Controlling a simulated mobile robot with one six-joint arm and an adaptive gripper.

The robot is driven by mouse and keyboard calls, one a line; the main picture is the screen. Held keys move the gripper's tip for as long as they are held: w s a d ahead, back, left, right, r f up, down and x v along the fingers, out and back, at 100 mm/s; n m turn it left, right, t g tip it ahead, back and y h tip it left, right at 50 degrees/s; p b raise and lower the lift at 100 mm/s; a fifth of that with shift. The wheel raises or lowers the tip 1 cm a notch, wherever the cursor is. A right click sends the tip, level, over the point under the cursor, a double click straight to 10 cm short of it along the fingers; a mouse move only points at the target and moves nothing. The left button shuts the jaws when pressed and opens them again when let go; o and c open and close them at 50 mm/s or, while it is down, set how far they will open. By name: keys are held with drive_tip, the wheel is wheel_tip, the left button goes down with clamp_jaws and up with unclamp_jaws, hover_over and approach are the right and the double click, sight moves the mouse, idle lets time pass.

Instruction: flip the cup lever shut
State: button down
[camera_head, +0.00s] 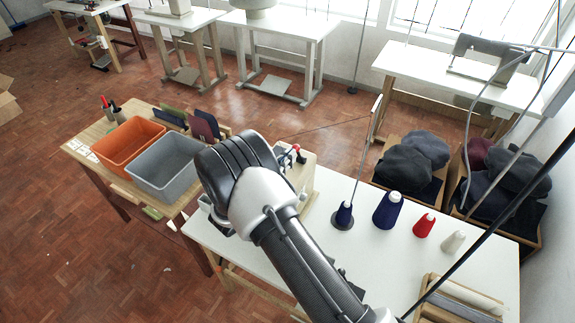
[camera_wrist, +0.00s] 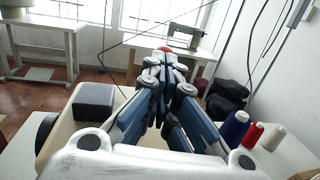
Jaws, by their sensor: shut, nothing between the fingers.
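The cream sewing machine (camera_head: 305,175) stands on the white table, largely hidden behind my arm in the head view. A small red-topped part (camera_head: 296,148) with dark pieces beside it shows at its upper end; I cannot tell whether this is the cup lever. In the wrist view, my gripper (camera_wrist: 166,62) is shut and empty, its fingers pointing ahead over the cream machine body (camera_wrist: 65,132). A red rounded part (camera_wrist: 180,50) shows just beyond the fingertips; I cannot tell whether they touch. The cup lever's position is not clear.
A dark block (camera_wrist: 93,102) sits on the machine, left of my fingers. Thread cones, including a navy one (camera_head: 387,210) and a red one (camera_head: 423,225), stand right on the white table (camera_head: 400,262). Orange (camera_head: 128,143) and grey (camera_head: 166,168) bins stand left. A thin thread stand (camera_head: 366,150) rises behind.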

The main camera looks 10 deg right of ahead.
drive_tip(key=shift+g+y, duration=0.4)
drive_tip(key=w+d+r, duration=0.1)
drive_tip(key=w+d+r+p, duration=0.1)
drive_tip(key=w+r, duration=0.1)
drive_tip(key=shift+p, duration=0.3)
drive_tip(key=shift+w+d+r+g+y+p, duration=0.3)
drive_tip(key=shift+w+d+g+y+p, duration=0.15)
drive_tip(key=shift+g, duration=0.15)
drive_tip(key=shift+w+d+n+g+y, duration=0.3)
drive_tip(key=shift+w+d, duration=0.2)
drive_tip(key=shift+w, duration=0.2)
drive_tip(key=shift+w, duration=0.1)
